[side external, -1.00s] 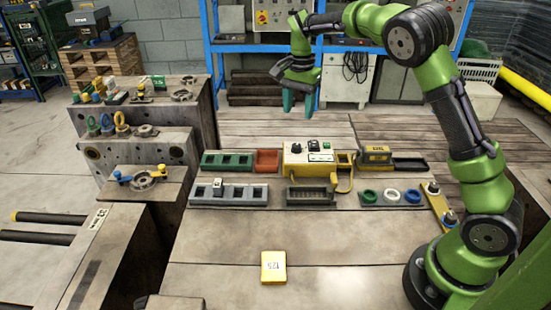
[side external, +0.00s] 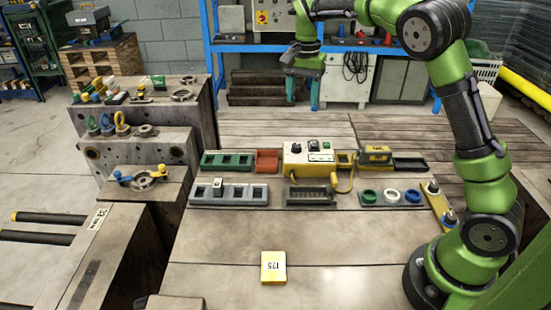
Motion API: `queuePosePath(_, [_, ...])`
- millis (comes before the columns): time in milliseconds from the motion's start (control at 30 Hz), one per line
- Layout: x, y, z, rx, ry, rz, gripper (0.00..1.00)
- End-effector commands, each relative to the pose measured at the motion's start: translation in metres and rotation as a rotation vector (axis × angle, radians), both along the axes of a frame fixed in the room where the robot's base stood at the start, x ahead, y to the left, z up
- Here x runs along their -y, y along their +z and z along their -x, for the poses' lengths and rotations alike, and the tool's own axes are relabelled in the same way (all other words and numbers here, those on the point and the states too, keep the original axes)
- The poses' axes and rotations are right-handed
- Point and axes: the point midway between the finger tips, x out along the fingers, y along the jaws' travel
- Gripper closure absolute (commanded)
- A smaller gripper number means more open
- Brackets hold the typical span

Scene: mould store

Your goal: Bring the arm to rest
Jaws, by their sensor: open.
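My gripper (side external: 302,92) hangs in the air at the top middle of the side external view, above and behind the row of parts on the table. Its two greenish fingers point down and stand apart with nothing between them. My green arm arches to it from the right side of the table.
The table (side external: 360,255) carries a white-and-yellow device (side external: 309,158), a green tray (side external: 227,161), a grey tray (side external: 229,194) and a tray of rings (side external: 391,197). A yellow block (side external: 273,267) lies in front on open tabletop. Stepped mould blocks (side external: 147,150) stand at left.

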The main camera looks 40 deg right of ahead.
Motion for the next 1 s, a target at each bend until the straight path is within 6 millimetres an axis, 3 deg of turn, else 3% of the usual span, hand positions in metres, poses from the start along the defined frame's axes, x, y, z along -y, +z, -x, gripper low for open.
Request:
queuePosePath(267, [-0.038,0.021,0.075,0.192,0.330,-0.075,0.45])
queuePosePath(400, [-0.065,0.031,0.122,0.314,0.488,-0.073,0.45])
queuePosePath(700, [-0.107,0.030,0.217,0.535,0.721,0.020,0.45])
queuePosePath(833, [-0.113,0.029,0.239,0.587,0.747,0.052,0.45])
queuePosePath(1000, [-0.115,0.039,0.246,0.635,0.751,0.078,0.45])
